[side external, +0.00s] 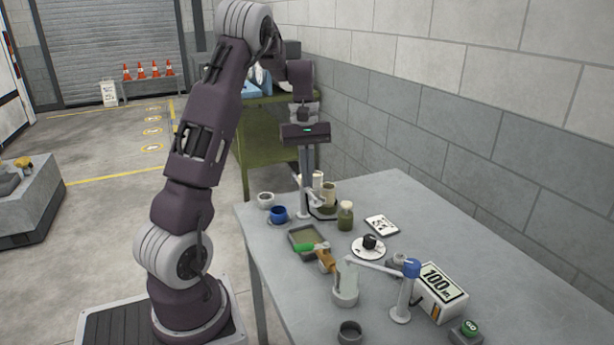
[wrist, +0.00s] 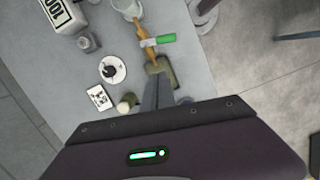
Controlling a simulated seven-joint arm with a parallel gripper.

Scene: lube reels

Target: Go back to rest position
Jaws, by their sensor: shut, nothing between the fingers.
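My gripper (side external: 305,210) points straight down over the far part of the grey table (side external: 480,270). Its long, narrow fingers are shut together with nothing between them. In the wrist view the shut fingers (wrist: 158,85) appear in front of the shallow olive tray. In the side view their lower ends appear beside the blue cup (side external: 278,214) and a dark stand with jars (side external: 325,203). I cannot tell whether the tips touch anything.
Near the fingers are a white cup (side external: 265,200), a green jar (side external: 345,216) and the tray (side external: 301,250). A block wall runs along the right.

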